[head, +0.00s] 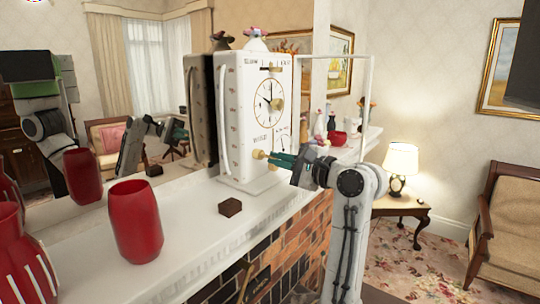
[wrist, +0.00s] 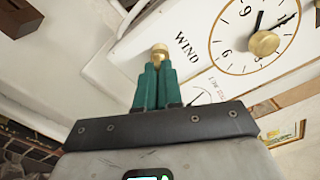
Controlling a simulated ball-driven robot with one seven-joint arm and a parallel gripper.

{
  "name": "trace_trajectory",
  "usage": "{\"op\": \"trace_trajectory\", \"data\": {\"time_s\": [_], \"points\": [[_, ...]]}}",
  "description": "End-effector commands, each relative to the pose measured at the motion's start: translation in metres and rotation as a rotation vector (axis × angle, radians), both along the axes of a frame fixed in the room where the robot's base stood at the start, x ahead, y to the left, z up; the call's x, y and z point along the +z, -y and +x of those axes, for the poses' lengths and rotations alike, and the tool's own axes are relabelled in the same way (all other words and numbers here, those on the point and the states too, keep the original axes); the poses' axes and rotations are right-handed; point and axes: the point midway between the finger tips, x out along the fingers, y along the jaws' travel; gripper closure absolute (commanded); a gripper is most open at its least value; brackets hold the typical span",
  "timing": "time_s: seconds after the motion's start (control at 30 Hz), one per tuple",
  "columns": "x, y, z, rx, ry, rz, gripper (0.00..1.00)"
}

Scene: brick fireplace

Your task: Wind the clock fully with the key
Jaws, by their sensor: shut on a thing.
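The white clock (head: 233,120) stands upright on the mantel, its round dial facing right with a gold knob at its centre. In the wrist view the clock's face (wrist: 178,14) shows at an angle with the word WIND beside my gripper. The brass key (head: 259,154) sits at the clock's lower front; its rounded end (wrist: 159,50) shows just beyond my fingertips. My gripper (head: 273,157) has teal fingers closed together on the key, also seen in the wrist view (wrist: 156,72). Whether the key is seated in a hole is hidden.
The white mantel (head: 190,200) holds red vases (head: 135,222) and a small brown block (head: 230,207) left of the clock. Small figurines and a red bowl (head: 338,138) stand beyond it. A mirror behind reflects the room. A lamp (head: 400,165) and chair stand at right.

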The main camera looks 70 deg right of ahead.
Motion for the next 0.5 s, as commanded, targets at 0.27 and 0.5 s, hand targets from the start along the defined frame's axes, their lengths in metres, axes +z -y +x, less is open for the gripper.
{"op": "trace_trajectory", "data": {"time_s": [0.27,0.5], "points": [[0.0036,-0.0016,0.003,0.008,0.023,0.112,1.0],[0.0034,-0.0017,0.0033,0.009,0.054,0.238,1.0]]}}
